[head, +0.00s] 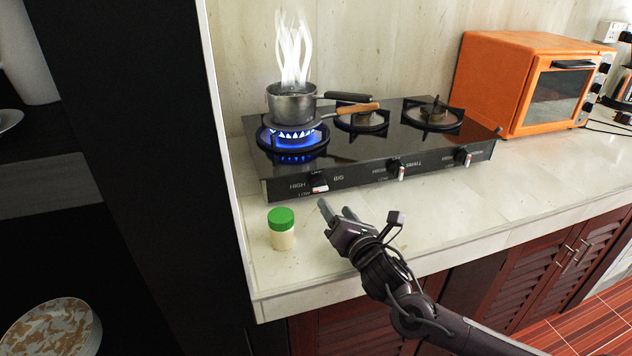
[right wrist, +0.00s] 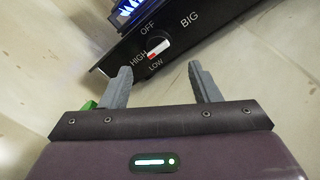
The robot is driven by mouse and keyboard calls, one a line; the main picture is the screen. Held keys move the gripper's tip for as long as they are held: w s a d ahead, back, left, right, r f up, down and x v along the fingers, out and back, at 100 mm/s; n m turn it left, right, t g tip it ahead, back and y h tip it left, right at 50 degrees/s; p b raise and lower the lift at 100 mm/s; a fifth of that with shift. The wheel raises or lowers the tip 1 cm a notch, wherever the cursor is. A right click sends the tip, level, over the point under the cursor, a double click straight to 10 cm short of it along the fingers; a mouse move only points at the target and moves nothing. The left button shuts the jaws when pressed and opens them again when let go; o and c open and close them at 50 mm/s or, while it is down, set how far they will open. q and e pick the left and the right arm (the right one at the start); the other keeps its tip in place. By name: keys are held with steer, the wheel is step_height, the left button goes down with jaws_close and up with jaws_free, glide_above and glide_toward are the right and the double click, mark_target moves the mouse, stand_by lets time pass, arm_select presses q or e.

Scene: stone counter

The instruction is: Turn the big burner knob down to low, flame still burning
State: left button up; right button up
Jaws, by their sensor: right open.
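The big burner knob (head: 319,184) is on the front panel of the black stove (head: 372,172), at its left end. The big burner (head: 292,140) burns with a blue flame under a steaming steel pot (head: 291,103). My right gripper (head: 336,210) is open and empty, in front of the knob and apart from it. The knob lies beyond the gap between its fingertips (right wrist: 160,76). My left gripper is out of view.
A green-capped jar (head: 281,229) stands on the counter left of my right gripper. Two more knobs (head: 397,170) (head: 463,156) sit farther right on the panel. An orange oven (head: 490,85) stands behind right. The counter front (head: 450,210) is clear.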

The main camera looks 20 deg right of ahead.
mark_target(322, 189)
steer(key=shift+w, duration=0.5)
steer(key=w, duration=0.6)
steer(key=shift+a+r+p, duration=0.1)
steer(key=shift+a+p, duration=0.3)
steer(key=shift+w, duration=0.25)
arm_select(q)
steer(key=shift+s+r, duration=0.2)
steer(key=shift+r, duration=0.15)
arm_select(e)
steer(key=shift+w, duration=0.15)
steer(key=c, duration=1)
